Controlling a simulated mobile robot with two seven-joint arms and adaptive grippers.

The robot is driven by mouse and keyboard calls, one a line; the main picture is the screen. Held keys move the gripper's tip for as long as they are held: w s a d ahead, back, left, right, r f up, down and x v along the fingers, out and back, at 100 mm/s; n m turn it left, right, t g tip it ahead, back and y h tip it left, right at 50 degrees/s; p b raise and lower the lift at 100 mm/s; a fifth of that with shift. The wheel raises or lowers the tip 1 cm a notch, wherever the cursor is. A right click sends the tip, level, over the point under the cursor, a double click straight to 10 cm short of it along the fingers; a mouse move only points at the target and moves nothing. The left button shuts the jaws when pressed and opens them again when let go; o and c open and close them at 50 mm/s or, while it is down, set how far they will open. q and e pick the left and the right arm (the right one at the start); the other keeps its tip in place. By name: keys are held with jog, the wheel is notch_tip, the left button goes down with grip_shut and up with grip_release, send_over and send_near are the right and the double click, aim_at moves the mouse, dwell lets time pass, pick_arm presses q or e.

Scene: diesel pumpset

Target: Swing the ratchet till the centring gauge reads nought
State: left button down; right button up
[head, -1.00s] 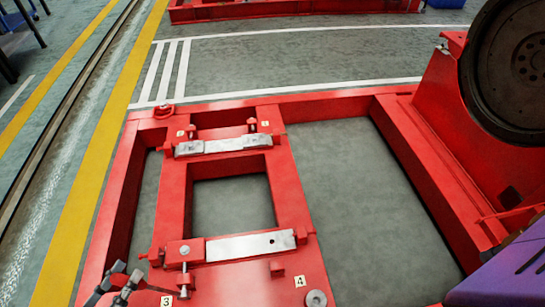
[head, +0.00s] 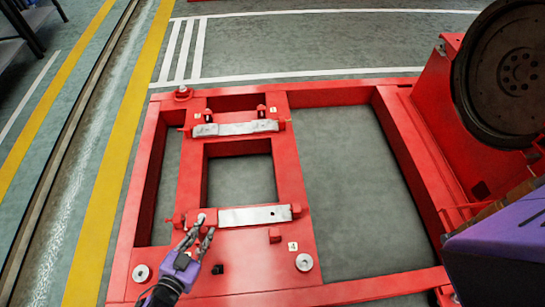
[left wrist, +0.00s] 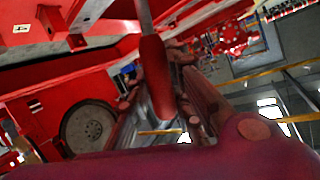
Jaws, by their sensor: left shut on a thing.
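My left gripper (head: 195,238) reaches in from the bottom, over the near left corner of the red frame's inner mount, beside a bolt head (head: 201,217). In the left wrist view a red handle (left wrist: 154,80) on a grey shaft stands between the fingers (left wrist: 160,110). The left gripper is shut on this handle, which looks like the ratchet's. The ratchet's head and its seat cannot be made out. I cannot pick out the centring gauge or its reading. My right gripper is not in view.
The red base frame (head: 340,92) has a near steel pad (head: 254,215) and a far steel pad (head: 235,128). A number 4 tag (head: 292,246) is at the near right. A large dark flywheel (head: 500,75) stands at the right. Grey floor (head: 350,180) shows through the frame.

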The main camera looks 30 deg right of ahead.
pick_arm(q)
jog(key=shift+s+d+f+m+y+p, duration=0.2)
jog(key=shift+s+d+f+m+p, duration=0.1)
jog(key=shift+d, duration=0.35)
jog(key=shift+s+d+f+m+y+p, duration=0.15)
jog(key=shift+s+d+m+y+p, duration=0.1)
jog(key=shift+d, duration=0.35)
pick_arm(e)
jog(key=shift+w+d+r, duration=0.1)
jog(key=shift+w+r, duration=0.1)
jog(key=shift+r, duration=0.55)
pick_arm(q)
jog(key=c, duration=1.6)
grip_release()
jog(key=v, duration=1.2)
jog(key=shift+a, duration=0.1)
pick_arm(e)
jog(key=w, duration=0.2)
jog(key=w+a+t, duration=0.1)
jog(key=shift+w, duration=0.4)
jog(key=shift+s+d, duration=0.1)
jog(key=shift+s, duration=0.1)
